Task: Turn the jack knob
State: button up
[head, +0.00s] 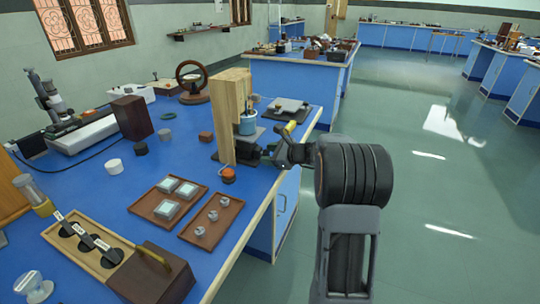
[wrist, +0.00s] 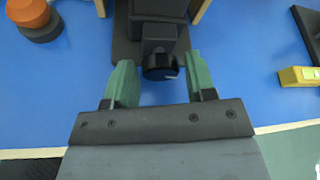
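The jack knob (wrist: 159,67) is a small black cylinder with a light mark, on the near side of the dark jack (wrist: 158,30) in the wrist view. My gripper (wrist: 158,62) has two green fingers, open, one on each side of the knob with a visible gap to each. I cannot tell how deep the knob sits between them. In the head view the jack (head: 246,151) stands by a wooden stand (head: 230,115) near the bench's right edge. My gripper and wrist hide the knob there.
An orange and dark round piece (wrist: 34,15) lies left of the jack. A yellow object (wrist: 298,76) lies to its right. A beaker (head: 247,124) is above the jack beside the wooden stand. Trays (head: 211,221) of small parts lie nearer on the blue bench. The aisle floor (head: 430,190) is clear.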

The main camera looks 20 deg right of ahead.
jog(key=shift+o, duration=0.9)
jog(key=p+v, duration=0.2)
jog(key=v, duration=1.2)
jog(key=shift+w, duration=0.1)
jog(key=w+a+f+m+b, duration=0.1)
jog(key=w+a+b, duration=0.1)
jog(key=w+b, duration=0.1)
jog(key=w+a+f+m+g+y+b, duration=0.1)
jog(key=w+a+f+b, duration=0.1)
jog(key=w+a+b, duration=0.1)
jog(key=w+a+f+b, duration=0.2)
jog(key=w+b, duration=0.1)
jog(key=w, duration=0.2)
jog(key=shift+a+f+m+g, duration=0.2)
jog(key=shift+m+g, duration=0.1)
jog(key=shift+m, duration=0.1)
